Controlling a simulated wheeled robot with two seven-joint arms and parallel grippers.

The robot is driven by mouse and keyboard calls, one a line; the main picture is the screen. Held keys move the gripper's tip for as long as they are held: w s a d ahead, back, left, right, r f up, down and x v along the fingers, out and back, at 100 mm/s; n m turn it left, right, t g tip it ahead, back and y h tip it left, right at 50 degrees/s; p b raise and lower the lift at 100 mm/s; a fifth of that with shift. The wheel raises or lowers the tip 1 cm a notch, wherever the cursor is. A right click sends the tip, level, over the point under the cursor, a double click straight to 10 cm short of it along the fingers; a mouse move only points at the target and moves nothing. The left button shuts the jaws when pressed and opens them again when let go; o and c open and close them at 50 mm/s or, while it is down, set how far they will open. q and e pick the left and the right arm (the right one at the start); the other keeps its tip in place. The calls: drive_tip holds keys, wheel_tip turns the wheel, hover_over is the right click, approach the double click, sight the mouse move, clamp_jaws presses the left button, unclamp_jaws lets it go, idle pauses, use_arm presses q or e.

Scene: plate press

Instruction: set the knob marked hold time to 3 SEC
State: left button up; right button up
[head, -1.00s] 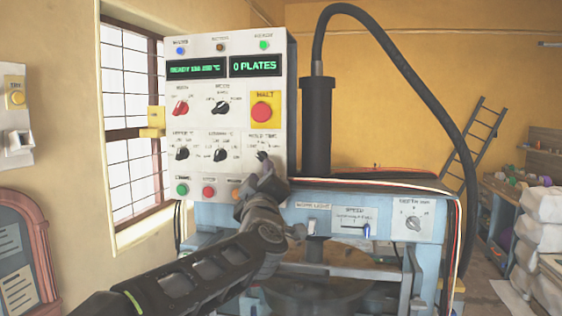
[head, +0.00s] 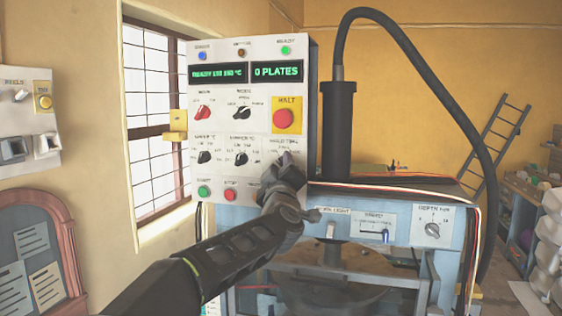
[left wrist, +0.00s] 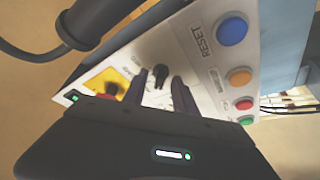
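The hold time knob is on the white control panel (head: 262,97), under the label HOLD TIME (head: 283,138) at its lower right. In the head view my left gripper (head: 284,159) covers most of this knob, and its setting cannot be read. In the left wrist view the black knob (left wrist: 160,73) shows between the two dark fingers of my left gripper (left wrist: 160,90). The fingers are apart, with a gap on each side of the knob. I cannot tell how far they reach along it. My right gripper is not in view.
The red HALT button (head: 284,119) sits on a yellow plate just above the knob. A blue RESET button (left wrist: 232,32) and other push buttons are close by in the left wrist view. A black cylinder (head: 337,130) with a hose stands right of the panel.

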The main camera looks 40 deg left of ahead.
use_arm(q)
drive_tip(key=shift+c, duration=0.4)
clamp_jaws()
